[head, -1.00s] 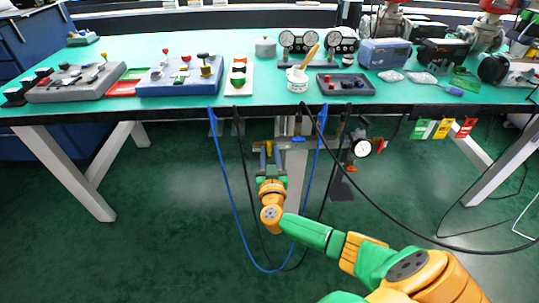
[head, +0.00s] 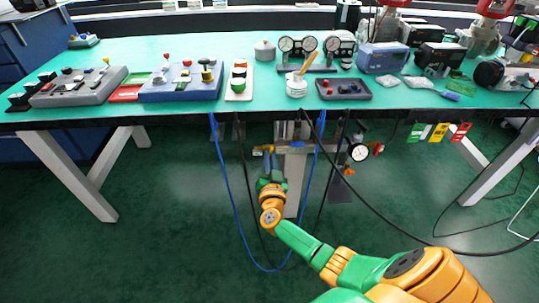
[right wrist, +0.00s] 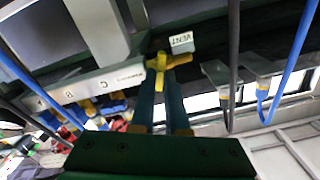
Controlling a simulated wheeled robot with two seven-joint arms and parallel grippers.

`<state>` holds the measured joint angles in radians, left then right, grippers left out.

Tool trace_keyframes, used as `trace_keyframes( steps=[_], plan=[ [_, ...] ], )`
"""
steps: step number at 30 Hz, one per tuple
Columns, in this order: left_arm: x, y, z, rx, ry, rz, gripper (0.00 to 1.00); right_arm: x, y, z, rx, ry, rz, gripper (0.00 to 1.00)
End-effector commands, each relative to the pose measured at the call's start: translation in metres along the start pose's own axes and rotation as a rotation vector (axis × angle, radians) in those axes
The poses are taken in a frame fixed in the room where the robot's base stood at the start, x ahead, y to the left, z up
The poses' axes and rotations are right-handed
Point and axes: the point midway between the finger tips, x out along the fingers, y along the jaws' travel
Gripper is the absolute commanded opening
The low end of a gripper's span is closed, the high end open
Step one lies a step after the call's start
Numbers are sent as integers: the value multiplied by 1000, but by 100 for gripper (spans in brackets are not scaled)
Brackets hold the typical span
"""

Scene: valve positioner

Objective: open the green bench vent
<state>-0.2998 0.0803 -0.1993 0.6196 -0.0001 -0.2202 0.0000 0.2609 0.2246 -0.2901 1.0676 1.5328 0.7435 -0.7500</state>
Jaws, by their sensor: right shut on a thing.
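The bench vent has a yellow cross-shaped handle (right wrist: 160,63) under the bench's edge. A small white tag reading VENT (right wrist: 181,42) sits beside it in the right wrist view. My right gripper (right wrist: 165,80) reaches up from below, its two dark blue fingers shut on the yellow handle. In the head view my right gripper (head: 268,156) is under the front edge of the green bench (head: 160,112), where the handle shows only as a small yellow patch partly hidden by the fingers. My left gripper is not in view.
A blue hose (head: 229,190) and dark cables hang close around my right gripper. A round gauge (head: 358,152) is right of it. A lettered rail with more yellow and blue fittings (right wrist: 105,80) runs to the left in the right wrist view. The floor below is clear.

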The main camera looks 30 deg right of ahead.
Motion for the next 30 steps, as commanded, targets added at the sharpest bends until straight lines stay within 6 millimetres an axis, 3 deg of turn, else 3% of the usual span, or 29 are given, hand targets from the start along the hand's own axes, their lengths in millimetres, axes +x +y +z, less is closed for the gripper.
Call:
trace_keyframes(
  steps=[30],
  plan=[
    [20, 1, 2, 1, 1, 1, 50, -1, 5, 6, 938, -2, 2, 0]
  ],
)
